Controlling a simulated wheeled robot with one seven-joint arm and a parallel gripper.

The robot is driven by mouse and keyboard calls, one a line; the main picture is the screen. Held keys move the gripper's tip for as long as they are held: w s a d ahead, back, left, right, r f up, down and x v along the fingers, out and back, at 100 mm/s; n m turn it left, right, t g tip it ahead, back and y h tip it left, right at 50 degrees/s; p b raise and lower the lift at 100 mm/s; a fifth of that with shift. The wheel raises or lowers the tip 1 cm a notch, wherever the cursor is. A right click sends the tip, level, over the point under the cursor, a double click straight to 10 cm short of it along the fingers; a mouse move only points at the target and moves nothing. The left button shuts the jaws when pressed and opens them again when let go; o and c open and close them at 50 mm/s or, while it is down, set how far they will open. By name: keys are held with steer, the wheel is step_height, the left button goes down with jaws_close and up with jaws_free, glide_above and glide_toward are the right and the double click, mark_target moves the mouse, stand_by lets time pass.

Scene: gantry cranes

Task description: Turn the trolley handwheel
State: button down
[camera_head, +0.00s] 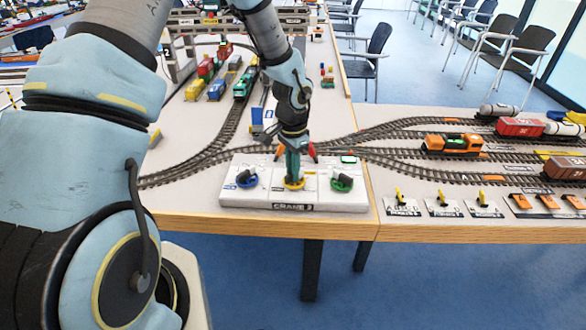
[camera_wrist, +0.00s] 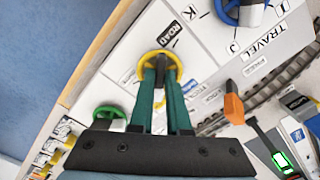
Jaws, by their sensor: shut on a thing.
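The control box (camera_head: 320,202), marked CRANE 2, sits at the table's front edge with three handwheels in a row. The yellow handwheel (camera_head: 294,187) is in the middle and also shows in the wrist view (camera_wrist: 140,66). The blue handwheel (camera_head: 247,178) is on its left and the green handwheel (camera_head: 341,182) on its right. My gripper (camera_head: 293,175) points down with its green fingers shut on the yellow handwheel's middle. In the wrist view, the fingers (camera_wrist: 161,68) hide part of that wheel and its markings. The label beside the blue wheel reads TRAVEL.
Tracks (camera_head: 400,160) run close behind the box. An orange locomotive (camera_head: 452,144) stands to the right. Small yellow levers (camera_head: 441,196) line the front right. Just behind my gripper are orange-tipped parts and a small green display (camera_wrist: 281,159).

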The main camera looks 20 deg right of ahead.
steer(key=shift+m, duration=0.5)
steer(key=c, duration=0.9)
jaws_free()
step_height(320, 180, up, 11)
steer(key=shift+f+b, duration=0.1)
steer(key=shift+b, duration=0.8)
